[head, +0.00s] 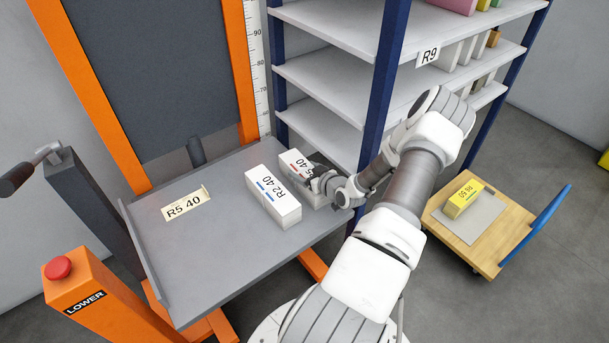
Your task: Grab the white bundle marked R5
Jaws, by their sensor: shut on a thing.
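A white bundle (290,160) stands at the right edge of the grey lift platform (215,245). Its label is partly covered by my gripper; "5 40" can be read. My gripper (315,176) is shut on this bundle, coming from the right; the fingertips are partly hidden. A second white bundle marked R2 40 (273,197) stands just left and in front of it. I cannot tell whether the held bundle touches the platform. A cream card reading R5 40 (185,204) lies on the platform's left part.
An orange-framed stacker carries the platform, with a red button post marked LOWER (84,300) at front left. Shelving with a blue upright (386,75) stands close behind my arm. A wooden cart (500,240) with a yellow bundle (463,198) is at right. The platform's front is clear.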

